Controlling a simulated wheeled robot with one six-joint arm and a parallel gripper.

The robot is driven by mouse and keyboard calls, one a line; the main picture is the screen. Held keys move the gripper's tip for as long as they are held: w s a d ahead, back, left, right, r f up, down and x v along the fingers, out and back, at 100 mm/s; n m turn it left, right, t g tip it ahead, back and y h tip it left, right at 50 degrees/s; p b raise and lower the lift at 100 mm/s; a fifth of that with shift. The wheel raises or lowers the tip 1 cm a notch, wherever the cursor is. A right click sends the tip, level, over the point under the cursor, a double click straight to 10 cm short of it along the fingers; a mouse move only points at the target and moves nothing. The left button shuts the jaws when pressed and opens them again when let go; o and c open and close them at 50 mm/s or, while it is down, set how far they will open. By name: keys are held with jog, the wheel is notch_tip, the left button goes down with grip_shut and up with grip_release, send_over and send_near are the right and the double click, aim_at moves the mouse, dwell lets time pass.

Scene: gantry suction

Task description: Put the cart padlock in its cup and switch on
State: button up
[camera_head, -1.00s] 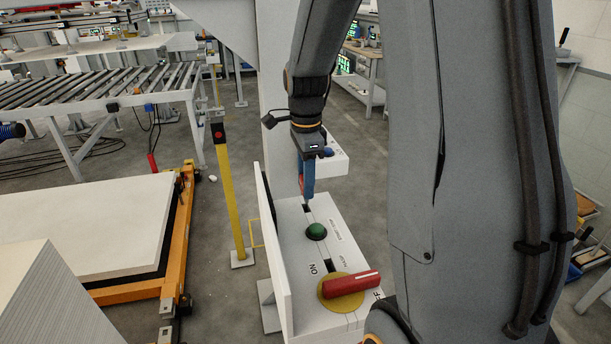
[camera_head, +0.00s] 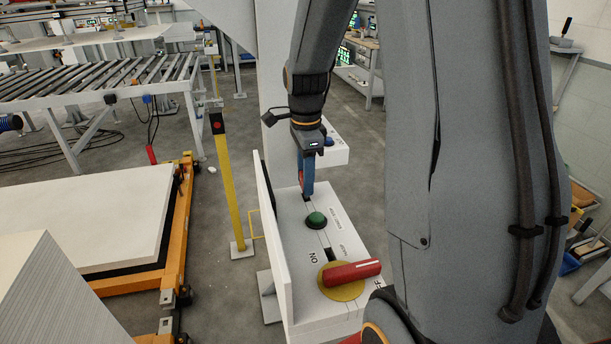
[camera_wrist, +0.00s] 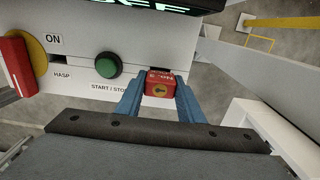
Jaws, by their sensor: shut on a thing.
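My gripper (camera_wrist: 155,105) is shut on a red padlock (camera_wrist: 162,84) with a brass keyhole face, seen between its blue fingers in the wrist view. In the head view my gripper (camera_head: 306,188) points down at the far end of a white panel, and the padlock is mostly hidden by the fingers. The red switch handle (camera_head: 352,271) lies on a yellow disc (camera_head: 343,291), pointing right, away from the "ON" mark. The disc also shows in the wrist view (camera_wrist: 35,50). I cannot make out the cup; the fingers may cover it.
A green start/stop button (camera_head: 316,219) stands on the panel (camera_head: 340,245) between gripper and switch. A white upright plate (camera_head: 272,240) edges the panel's left side.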

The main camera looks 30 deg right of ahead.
jog(key=shift+f+b, duration=0.55)
jog(key=shift+f, duration=0.7)
jog(key=o, duration=1.2)
jog(key=shift+r, duration=0.1)
jog(key=shift+r+b, duration=1.05)
jog(key=shift+r, duration=2.75)
jog(key=shift+c, duration=0.3)
